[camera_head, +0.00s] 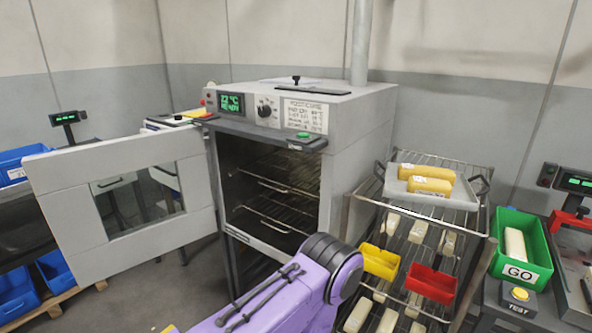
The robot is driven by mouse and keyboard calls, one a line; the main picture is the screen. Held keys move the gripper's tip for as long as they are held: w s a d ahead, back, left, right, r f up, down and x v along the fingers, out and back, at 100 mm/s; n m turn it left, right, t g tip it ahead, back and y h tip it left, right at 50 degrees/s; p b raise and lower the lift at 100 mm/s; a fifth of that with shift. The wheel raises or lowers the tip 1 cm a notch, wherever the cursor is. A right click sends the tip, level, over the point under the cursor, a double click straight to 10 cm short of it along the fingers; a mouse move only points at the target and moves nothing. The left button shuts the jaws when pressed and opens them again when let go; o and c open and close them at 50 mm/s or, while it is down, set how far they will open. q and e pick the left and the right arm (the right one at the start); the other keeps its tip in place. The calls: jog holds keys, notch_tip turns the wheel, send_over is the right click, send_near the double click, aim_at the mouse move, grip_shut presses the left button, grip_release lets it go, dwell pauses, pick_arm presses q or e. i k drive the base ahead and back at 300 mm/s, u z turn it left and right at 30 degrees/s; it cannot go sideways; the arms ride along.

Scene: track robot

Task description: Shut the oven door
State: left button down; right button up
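The oven (362,130) is a grey box with a control panel and a green display on its front. Its door (125,246) is a light grey panel with a dark-framed window. The door stands wide open, swung out to the left from the left side of the opening. The oven cavity (270,190) shows wire racks and no visible load. A purple link of my own arm crosses the bottom centre, below and in front of the oven. Neither of my grippers is in view.
A wire rack (462,163) at the right holds a tray (396,181) with yellow cylinders, plus red and yellow bins and pale blocks. A green GO bin (539,252) stands further right. Blue bins (10,290) sit at the left. Floor shows below the door.

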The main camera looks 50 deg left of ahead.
aim_at(60, 180)
jog(key=u, duration=1.4)
jog(key=k, duration=0.45)
jog(key=u, duration=2.05)
jog(key=i, duration=2.4)
jog(key=z, duration=0.8)
